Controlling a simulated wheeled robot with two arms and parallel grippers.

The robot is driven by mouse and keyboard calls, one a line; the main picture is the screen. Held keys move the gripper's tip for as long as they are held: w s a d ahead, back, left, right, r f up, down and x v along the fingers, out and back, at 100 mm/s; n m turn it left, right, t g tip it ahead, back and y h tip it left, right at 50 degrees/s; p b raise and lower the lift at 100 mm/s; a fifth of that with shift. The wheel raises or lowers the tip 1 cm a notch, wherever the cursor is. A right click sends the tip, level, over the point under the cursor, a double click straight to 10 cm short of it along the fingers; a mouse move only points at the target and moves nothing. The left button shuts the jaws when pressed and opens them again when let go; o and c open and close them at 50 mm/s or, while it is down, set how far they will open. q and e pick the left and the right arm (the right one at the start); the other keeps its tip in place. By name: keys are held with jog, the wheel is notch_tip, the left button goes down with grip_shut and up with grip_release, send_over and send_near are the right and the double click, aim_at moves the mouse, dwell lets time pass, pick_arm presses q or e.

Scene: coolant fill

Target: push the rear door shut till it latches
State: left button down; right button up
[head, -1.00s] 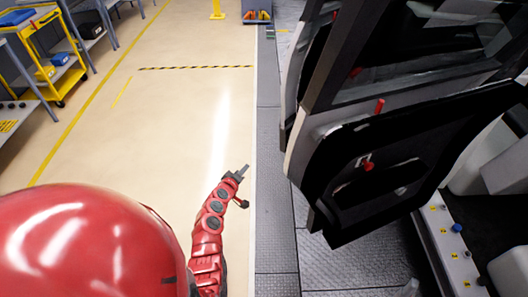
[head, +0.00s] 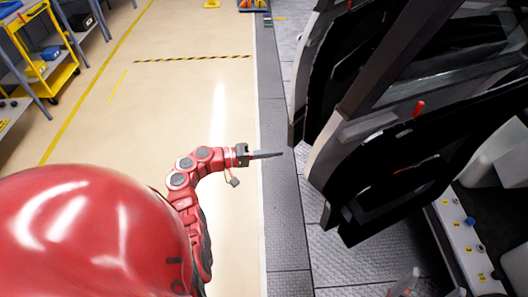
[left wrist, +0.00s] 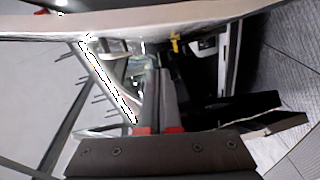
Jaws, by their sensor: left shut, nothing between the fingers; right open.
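Two car doors stand open on the right in the head view. The nearer one, which looks like the rear door (head: 425,165), has a black inner panel and a red handle piece. It stands out from the car body. My left gripper (head: 268,155) is shut and empty. It points right toward the rear door's free edge, on the outer side, with a small gap in the picture. In the left wrist view, the shut fingers of my left gripper (left wrist: 158,100) point ahead into a cluttered, partly dark scene; the door is hard to make out there. My right gripper is not in view.
The further open door (head: 345,65) stands just beyond the rear door. A grey textured floor strip (head: 275,215) runs beneath the doors. The beige floor (head: 150,110) on the left is clear. A yellow cart (head: 55,65) stands at the far left.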

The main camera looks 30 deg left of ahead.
pick_arm(q)
jog(key=d+f+p, duration=0.1)
jog(key=d+p, duration=0.1)
jog(key=d, duration=0.4)
jog(key=shift+w+d+p, duration=0.2)
jog(key=shift+w+p, duration=0.1)
jog(key=shift+w, duration=0.05)
